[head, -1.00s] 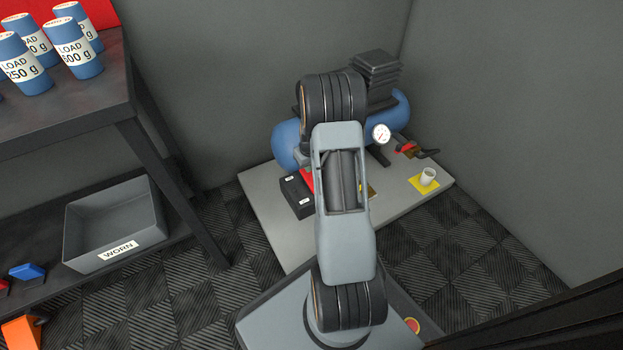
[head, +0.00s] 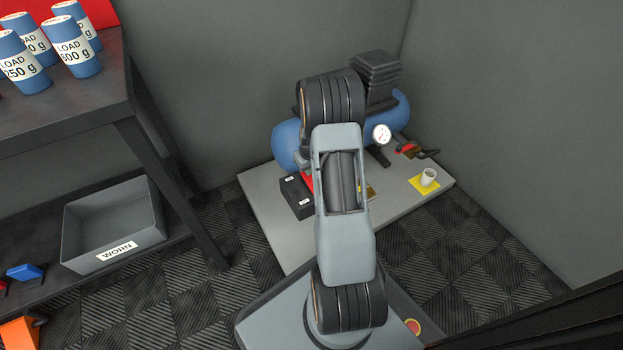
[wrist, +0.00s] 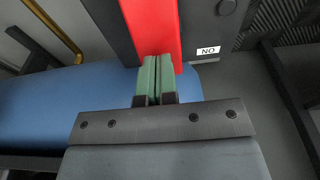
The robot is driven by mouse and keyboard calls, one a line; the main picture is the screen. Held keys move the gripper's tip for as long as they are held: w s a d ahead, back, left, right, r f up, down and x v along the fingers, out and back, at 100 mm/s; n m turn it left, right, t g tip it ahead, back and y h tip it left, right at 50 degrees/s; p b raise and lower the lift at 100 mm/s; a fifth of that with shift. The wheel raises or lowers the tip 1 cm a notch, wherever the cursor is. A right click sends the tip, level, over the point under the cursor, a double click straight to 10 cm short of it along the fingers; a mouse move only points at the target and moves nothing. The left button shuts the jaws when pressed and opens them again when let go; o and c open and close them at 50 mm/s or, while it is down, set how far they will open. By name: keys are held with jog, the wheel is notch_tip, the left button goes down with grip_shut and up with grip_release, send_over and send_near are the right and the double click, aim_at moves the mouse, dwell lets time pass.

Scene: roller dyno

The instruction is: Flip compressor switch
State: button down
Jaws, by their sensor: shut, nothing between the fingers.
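The compressor (head: 288,143) is a blue tank on a light grey slab, partly hidden behind my arm in the head view. Its switch box (head: 297,194) is black with small white labels and a red part (head: 308,180) beside my arm. In the wrist view the red switch rocker (wrist: 152,28) runs up from my fingertips, set in a dark housing (wrist: 207,25) with a "NO" label at right. My gripper (wrist: 154,62) is shut and empty, its green fingertips overlapping the red rocker's near end. I cannot tell whether they touch. The blue tank (wrist: 60,105) lies at left.
A gauge (head: 381,134) stands right of my arm, near a red-handled valve (head: 407,149). A white cup (head: 428,177) sits on a yellow square. A shelf with a "WORN" bin (head: 113,224) and blue load cans (head: 78,53) is at left. Grey walls close in behind.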

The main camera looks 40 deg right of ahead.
jog(key=shift+f, duration=0.55)
jog(key=shift+r, duration=0.15)
jog(key=shift+r+p, duration=2.6)
jog(key=shift+r, duration=0.8)
jog(key=shift+a+r, duration=0.1)
jog(key=shift+r, duration=0.15)
jog(key=s+a+r+p, duration=0.3)
jog(key=a+r+p, duration=0.45)
jog(key=r, duration=0.85)
jog(key=s+a+r+n+t+p, duration=0.1)
jog(key=s+a+r+p, duration=0.3)
jog(key=r+p, duration=0.85)
jog(key=s+a+r+p, duration=0.2)
jog(key=a+r+p, duration=0.5)
jog(key=r, duration=1.1)
jog(key=s+a+r+p, duration=0.2)
jog(key=s+r+p, duration=0.2)
jog(key=r+p, duration=0.1)
jog(key=s+a+r+p, duration=0.3)
jog(key=s+r+p, duration=0.1)
jog(key=r, duration=0.4)
jog(key=shift+s+n+t+p, duration=0.3)
jog(key=shift+s+t+p, duration=0.1)
jog(key=shift+p, duration=0.1)
